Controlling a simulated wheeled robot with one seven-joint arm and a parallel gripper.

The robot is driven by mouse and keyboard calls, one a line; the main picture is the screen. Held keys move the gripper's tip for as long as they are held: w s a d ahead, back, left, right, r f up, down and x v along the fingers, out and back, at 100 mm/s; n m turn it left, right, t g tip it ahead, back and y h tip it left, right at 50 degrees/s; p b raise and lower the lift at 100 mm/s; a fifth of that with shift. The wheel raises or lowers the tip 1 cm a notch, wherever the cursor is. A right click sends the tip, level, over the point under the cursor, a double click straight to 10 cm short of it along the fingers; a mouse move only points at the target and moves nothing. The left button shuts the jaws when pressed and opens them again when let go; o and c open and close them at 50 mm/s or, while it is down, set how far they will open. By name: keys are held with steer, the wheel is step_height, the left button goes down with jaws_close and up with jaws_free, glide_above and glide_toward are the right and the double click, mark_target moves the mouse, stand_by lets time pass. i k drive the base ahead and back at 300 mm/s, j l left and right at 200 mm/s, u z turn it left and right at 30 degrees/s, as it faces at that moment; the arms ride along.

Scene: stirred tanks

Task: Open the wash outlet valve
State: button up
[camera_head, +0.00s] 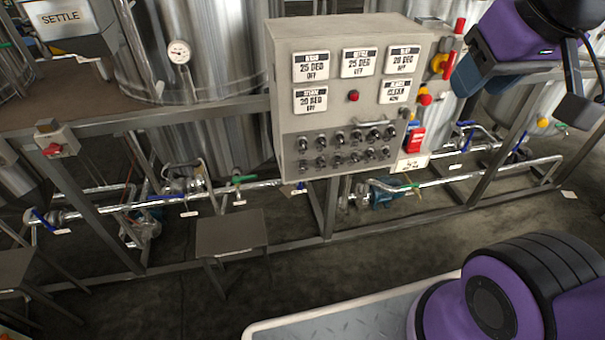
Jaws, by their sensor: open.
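Several lever valves sit on the low steel pipework. A blue lever (42,217) is at the far left, another blue lever (166,197) is left of centre, and a green lever (242,179) is beside it. A second green lever (408,187) is below the control panel, and a blue lever (466,124) is further right. Their white tags are too small to read, so I cannot tell which is the wash outlet valve.
A grey control panel (288,100) with display plates and black knobs stands in the middle. Steel tanks (210,45) rise behind a grey frame (200,112). A small step (232,232) stands before the pipes. Dark floor (200,295) is clear in front.

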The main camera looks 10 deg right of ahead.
mark_target(50, 228)
steer(key=k+l, duration=0.2)
steer(key=k, duration=0.25)
steer(key=i+j+u, duration=0.15)
steer(key=u, duration=0.3)
steer(key=i+u, duration=0.3)
steer(key=u, duration=0.15)
steer(key=i+u, duration=0.25)
steer(key=u, duration=0.2)
steer(key=i+l+u, duration=0.1)
steer(key=i+u, duration=0.15)
steer(key=u, duration=0.2)
steer(key=i+j+u, duration=0.15)
steer(key=i+u, duration=0.3)
steer(key=i+j+z, duration=0.2)
steer(key=i+z, duration=0.15)
steer(key=i+j+z, duration=0.7)
steer(key=i+l, duration=0.1)
steer(key=i, duration=0.75)
